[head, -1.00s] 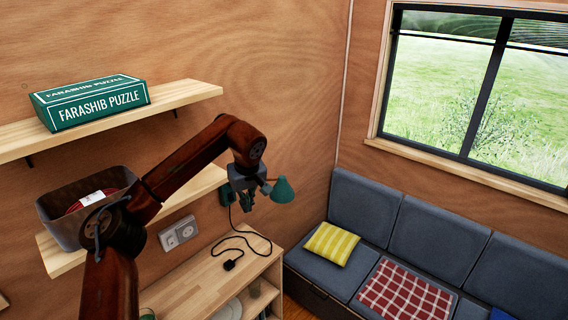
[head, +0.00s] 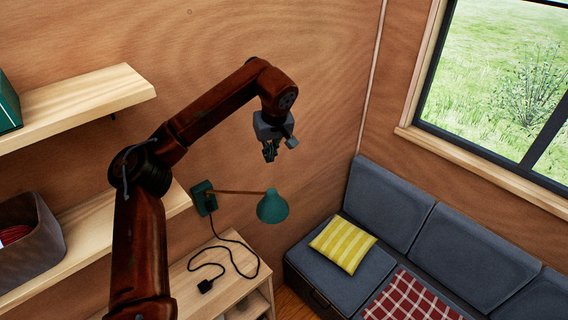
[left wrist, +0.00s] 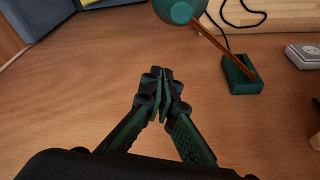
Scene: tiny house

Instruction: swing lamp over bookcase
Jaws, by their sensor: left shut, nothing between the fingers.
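The green wall lamp (head: 272,206) hangs on a thin wooden arm from a green wall bracket (head: 203,197). Its shade is to the right of the bracket, above the sofa end of the bookcase. The low wooden bookcase (head: 228,270) stands below, with the lamp's black cord on its top. My left gripper (head: 270,152) is above the lamp shade and apart from it, shut and empty. In the left wrist view the closed fingertips (left wrist: 163,72) face the wooden wall. The lamp shade (left wrist: 180,8) is at the top edge there, with the bracket (left wrist: 241,74) to its right. My right gripper is not in view.
Wall shelves (head: 90,105) are on the left, with a dark basket (head: 38,240) on the lower one. A grey sofa (head: 395,215) with a yellow striped pillow (head: 343,243) stands at the right. The wall beside my gripper is bare.

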